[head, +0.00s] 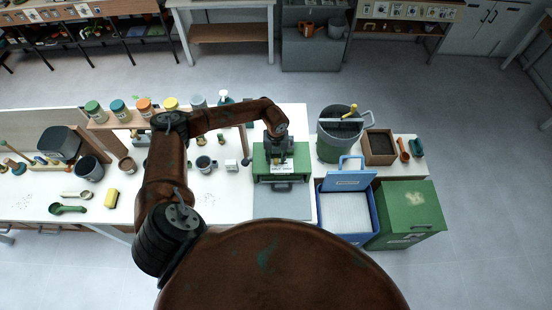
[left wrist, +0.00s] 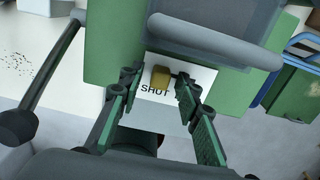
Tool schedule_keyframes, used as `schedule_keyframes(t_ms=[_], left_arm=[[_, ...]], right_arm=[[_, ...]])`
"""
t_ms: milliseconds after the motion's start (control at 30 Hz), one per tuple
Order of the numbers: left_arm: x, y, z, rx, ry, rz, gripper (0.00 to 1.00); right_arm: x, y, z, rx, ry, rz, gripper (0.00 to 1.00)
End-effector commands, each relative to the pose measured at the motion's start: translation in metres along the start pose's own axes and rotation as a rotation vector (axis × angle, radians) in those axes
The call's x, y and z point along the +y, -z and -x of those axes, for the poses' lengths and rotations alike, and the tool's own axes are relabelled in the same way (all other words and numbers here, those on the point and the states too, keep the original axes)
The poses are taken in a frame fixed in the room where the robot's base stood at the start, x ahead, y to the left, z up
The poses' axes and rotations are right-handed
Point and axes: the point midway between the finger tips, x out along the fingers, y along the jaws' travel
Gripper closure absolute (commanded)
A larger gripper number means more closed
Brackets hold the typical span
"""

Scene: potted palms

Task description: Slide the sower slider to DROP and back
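The green sower (head: 294,153) stands on the white bench, at the middle of the head view. In the left wrist view its white label (left wrist: 198,88) reads SHUT, with a small brass-coloured slider knob (left wrist: 160,77) just above the word. My left gripper (head: 278,150) points down over the sower. In the left wrist view its fingers (left wrist: 156,76) are apart, one on each side of the knob. The knob does not look clamped; whether a finger touches it I cannot tell. The DROP marking is not visible. My right gripper is out of view.
Right of the sower stand a grey-green bucket (head: 329,148), a blue bin (head: 364,181) with its lid up and a green crate (head: 408,213). Jars (head: 145,107) line a wooden shelf behind my left arm. A mug (head: 203,163) stands left of the sower.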

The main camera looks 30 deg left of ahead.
Motion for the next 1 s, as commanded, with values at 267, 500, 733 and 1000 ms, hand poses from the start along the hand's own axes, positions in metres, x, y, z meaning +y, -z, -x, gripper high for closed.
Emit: schedule_keyframes(t_ms=[267,500,733,1000], left_arm=[[-0.0001,0.0000,0.0003,0.000,0.000,0.000,0.89],[0.0000,0.0000,0.0004,0.000,0.000,0.000,1.00],[0.0000,-0.0001,0.0005,0.000,0.000,0.000,1.00],[-0.0094,-0.0003,-0.0007,-0.001,0.003,-0.001,1.00]], right_arm=[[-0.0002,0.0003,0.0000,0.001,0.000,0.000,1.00],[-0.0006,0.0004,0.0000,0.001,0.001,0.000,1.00],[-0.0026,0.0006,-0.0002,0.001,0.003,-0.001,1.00],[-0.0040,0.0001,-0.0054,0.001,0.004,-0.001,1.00]])
